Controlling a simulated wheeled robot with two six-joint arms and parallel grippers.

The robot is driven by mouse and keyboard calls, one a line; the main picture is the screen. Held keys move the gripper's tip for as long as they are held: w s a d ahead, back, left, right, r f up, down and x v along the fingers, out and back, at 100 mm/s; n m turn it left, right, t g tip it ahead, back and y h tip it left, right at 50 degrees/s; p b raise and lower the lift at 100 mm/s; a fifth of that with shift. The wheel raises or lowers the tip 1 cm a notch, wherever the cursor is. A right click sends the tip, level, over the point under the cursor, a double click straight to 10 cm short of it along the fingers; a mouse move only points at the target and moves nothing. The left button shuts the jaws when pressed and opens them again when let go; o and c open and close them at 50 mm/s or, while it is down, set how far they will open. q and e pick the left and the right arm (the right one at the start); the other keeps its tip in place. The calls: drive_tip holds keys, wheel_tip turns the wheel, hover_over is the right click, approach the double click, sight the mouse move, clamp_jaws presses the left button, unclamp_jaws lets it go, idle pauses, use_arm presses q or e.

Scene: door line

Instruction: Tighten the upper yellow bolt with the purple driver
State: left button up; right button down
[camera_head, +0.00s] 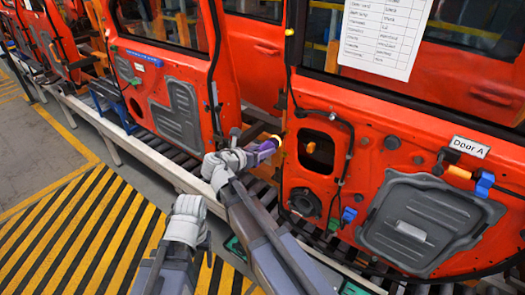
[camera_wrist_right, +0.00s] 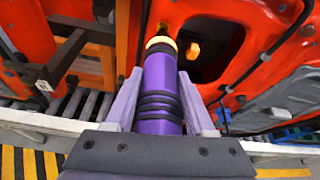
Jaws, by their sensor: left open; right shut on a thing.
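The purple driver (camera_head: 264,151) is in my right gripper (camera_head: 252,157), beside the left edge of the Door A panel. In the right wrist view the driver (camera_wrist_right: 158,90) lies between both fingers, its yellow-ringed end pointing away towards the door. A small yellow piece (camera_head: 290,32), which looks like the upper bolt, sits high on the door's left edge, well above the driver. The driver tip is apart from it. My left gripper (camera_head: 206,252) is low over the striped floor, holding nothing visible; its fingers are partly hidden.
The orange-red Door A panel (camera_head: 380,112) fills the right side, with a dark opening, cables and a grey cover. A paper sheet (camera_head: 386,35) hangs above. A pale rail (camera_head: 150,155) runs along the line. The striped floor (camera_head: 75,235) is clear.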

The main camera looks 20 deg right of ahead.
drive_tip(key=shift+w+d, duration=0.3)
drive_tip(key=shift+d, duration=0.05)
idle(0.9)
